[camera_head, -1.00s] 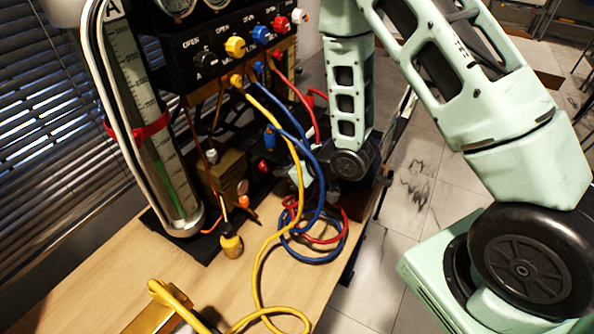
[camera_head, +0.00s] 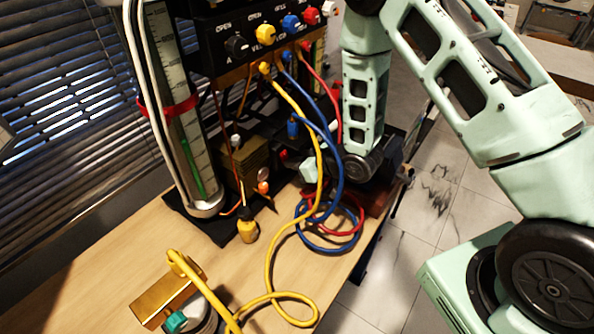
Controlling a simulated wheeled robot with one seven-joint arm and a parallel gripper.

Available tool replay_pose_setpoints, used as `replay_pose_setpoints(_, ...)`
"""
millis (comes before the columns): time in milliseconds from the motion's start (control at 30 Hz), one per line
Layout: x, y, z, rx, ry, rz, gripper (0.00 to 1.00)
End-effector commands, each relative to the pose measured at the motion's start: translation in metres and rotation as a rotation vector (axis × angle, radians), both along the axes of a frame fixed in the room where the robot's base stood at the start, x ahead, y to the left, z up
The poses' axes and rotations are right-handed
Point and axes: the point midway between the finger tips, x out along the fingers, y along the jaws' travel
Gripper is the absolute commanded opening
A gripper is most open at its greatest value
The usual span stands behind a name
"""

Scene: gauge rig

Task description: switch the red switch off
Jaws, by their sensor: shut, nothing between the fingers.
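A small red part (camera_head: 284,155), which looks like the red switch, shows on the dark front of the pump unit low on the bench. It is small and partly shaded, so I cannot tell its position. My gripper (camera_head: 308,172) is at the end of my pale green arm, just right of the red part and close to it. Hoses cross in front, and the fingertips are mostly hidden. The gripper looks shut and empty. I cannot tell whether it touches the switch.
Yellow (camera_head: 319,170) and blue (camera_head: 338,155) hoses hang from the manifold (camera_head: 225,60) and coil on the wooden bench (camera_head: 120,255). A gauge column (camera_head: 190,120) stands left. Bare wood lies front left.

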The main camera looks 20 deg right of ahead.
Motion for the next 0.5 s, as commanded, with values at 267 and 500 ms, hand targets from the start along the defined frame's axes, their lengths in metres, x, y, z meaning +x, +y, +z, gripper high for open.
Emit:
replay_pose_setpoints(267, 0.007, 0.003, 0.002, 0.014, -0.023, 0.002, 0.0)
replay_pose_setpoints(500, 0.008, 0.002, 0.012, 0.015, -0.026, 0.001, 0.0)
